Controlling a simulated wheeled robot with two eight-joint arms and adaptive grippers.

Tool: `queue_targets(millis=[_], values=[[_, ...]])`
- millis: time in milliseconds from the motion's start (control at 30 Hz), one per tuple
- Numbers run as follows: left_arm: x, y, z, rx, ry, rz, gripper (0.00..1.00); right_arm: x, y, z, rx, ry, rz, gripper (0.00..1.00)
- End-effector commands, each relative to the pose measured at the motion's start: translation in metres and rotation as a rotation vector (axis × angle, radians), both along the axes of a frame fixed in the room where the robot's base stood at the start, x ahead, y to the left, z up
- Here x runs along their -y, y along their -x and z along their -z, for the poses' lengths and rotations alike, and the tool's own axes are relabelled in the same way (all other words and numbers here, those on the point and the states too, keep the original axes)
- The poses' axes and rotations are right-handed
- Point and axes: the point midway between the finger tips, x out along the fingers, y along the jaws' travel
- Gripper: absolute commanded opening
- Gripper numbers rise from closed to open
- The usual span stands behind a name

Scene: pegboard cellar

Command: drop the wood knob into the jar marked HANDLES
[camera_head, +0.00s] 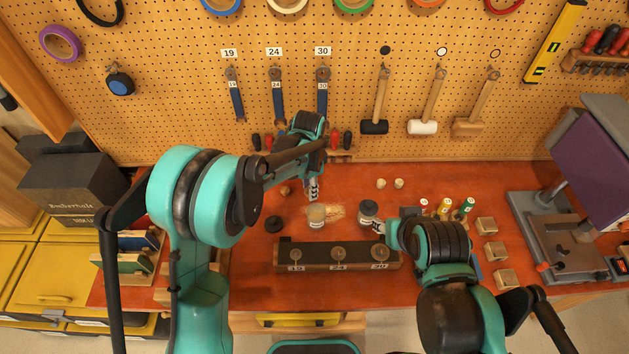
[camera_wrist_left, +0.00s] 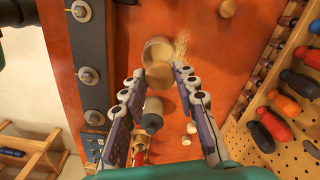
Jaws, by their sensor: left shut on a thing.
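My left gripper (camera_head: 313,188) points down over the bench, just behind and above an open glass jar (camera_head: 316,216) with a pale label too small to read. In the left wrist view, its fingers (camera_wrist_left: 159,72) are closed on a pale round piece, the wood knob (camera_wrist_left: 160,75). The knob overlaps the jar's mouth (camera_wrist_left: 157,50) in that view; I cannot tell its height above the rim.
A dark block with three round pieces (camera_head: 338,265) lies in front of the jars. Screwdrivers (camera_wrist_left: 273,124) hang at the pegboard.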

Motion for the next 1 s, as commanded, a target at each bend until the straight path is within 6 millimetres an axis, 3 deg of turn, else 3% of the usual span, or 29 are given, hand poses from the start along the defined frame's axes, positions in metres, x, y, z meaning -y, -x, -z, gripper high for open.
queue_targets(millis=[400,733,767,833,1000], values=[[0.001,0.000,0.049,0.000,0.000,0.000,0.16,0.000,0.000,0.025,0.000,0.000,0.000,0.40],[0.001,0.000,0.052,0.000,0.000,0.000,0.16,0.000,0.000,0.025,0.000,0.000,0.000,0.40],[0.001,0.000,0.052,0.000,0.000,0.000,0.34,0.000,0.000,0.025,0.000,0.000,0.000,0.40],[0.001,0.000,0.052,0.000,0.000,0.000,0.53,0.000,0.000,0.025,0.000,0.000,0.000,0.40],[0.001,0.000,0.052,0.000,0.000,0.000,0.53,0.000,0.000,0.025,0.000,0.000,0.000,0.40]])
